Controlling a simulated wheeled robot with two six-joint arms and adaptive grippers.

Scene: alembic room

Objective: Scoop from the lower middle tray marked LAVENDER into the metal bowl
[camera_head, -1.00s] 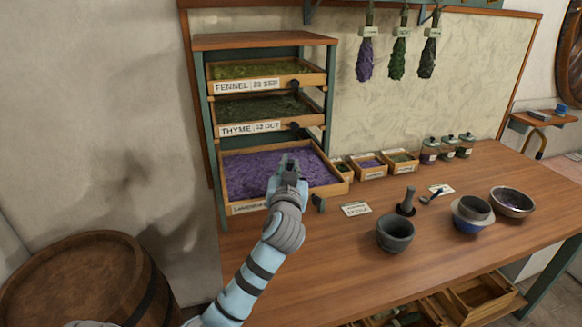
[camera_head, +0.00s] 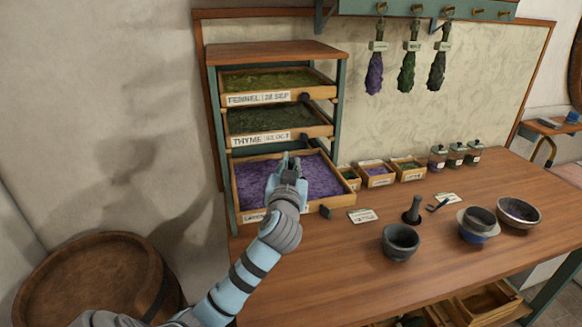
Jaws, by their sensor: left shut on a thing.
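The lower tray, with a partly covered label starting "LAV" (camera_head: 250,217), is pulled out of the rack and full of purple lavender (camera_head: 255,180). My left gripper (camera_head: 289,166) is over the lavender, near the tray's middle. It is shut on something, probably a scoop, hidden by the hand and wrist. I cannot tell whether it touches the lavender. My right gripper is not in view.
The FENNEL tray (camera_head: 278,82) and THYME tray (camera_head: 270,121) are above the lavender. A dark mortar (camera_head: 401,243), a pestle (camera_head: 413,210), a card (camera_head: 363,216) and small boxes (camera_head: 377,176) are on the table (camera_head: 340,280). A barrel (camera_head: 95,275) stands at left.

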